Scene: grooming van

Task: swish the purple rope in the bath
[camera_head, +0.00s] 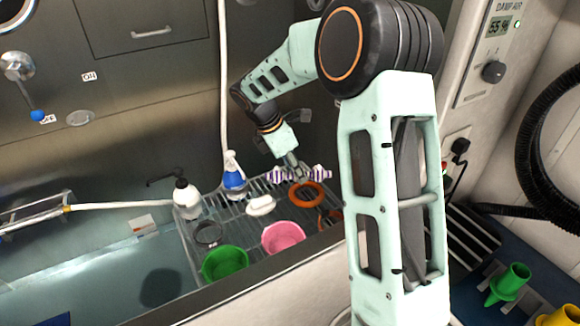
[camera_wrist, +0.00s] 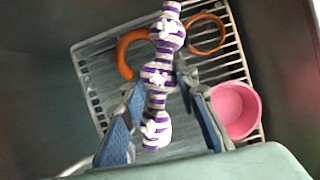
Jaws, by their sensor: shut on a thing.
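The purple rope (camera_wrist: 158,75), a knotted toy with purple and white stripes, is in my gripper (camera_wrist: 160,110) in the wrist view. The fingers are on either side of it and shut on it. In the head view the rope (camera_head: 312,175) lies roughly level over the far right end of the wire rack, with my gripper (camera_head: 292,162) above it. I cannot tell whether it touches the rack. The bath (camera_head: 75,290) is at the left, with water and a dark round patch in it.
The rack (camera_head: 215,235) holds an orange ring (camera_head: 306,193), a pink bowl (camera_head: 283,238), a green bowl (camera_head: 225,264), a blue spray bottle (camera_head: 232,175), a white bottle (camera_head: 187,198) and a white bar (camera_head: 261,206). A hose (camera_head: 120,206) crosses at the left.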

